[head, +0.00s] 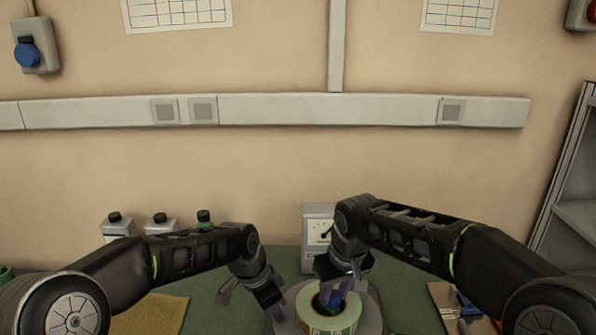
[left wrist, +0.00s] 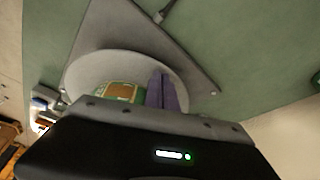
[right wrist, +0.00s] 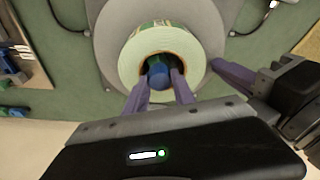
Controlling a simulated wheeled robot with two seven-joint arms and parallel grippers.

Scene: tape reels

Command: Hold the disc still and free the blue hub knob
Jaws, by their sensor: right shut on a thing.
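The round grey disc (right wrist: 108,32) lies flat, carrying a pale green-white tape roll (right wrist: 130,58) with a printed label. The blue hub knob (right wrist: 158,76) sits in the roll's core. My right gripper (head: 335,298) reaches down into the core. Its two purple fingers stand either side of the knob and are shut on it. My left gripper (head: 279,312) is low at the disc's left edge in the head view. Its purple fingers (left wrist: 161,92) look closed together, by the disc's rim. Whether they touch the disc is hard to tell.
A meter box (head: 318,226) stands behind the disc. Several capped bottles (head: 160,222) stand at the back left. A tan cloth (head: 150,314) lies at the left front. A tray with blue items (head: 445,300) is at the right. Green mat shows between.

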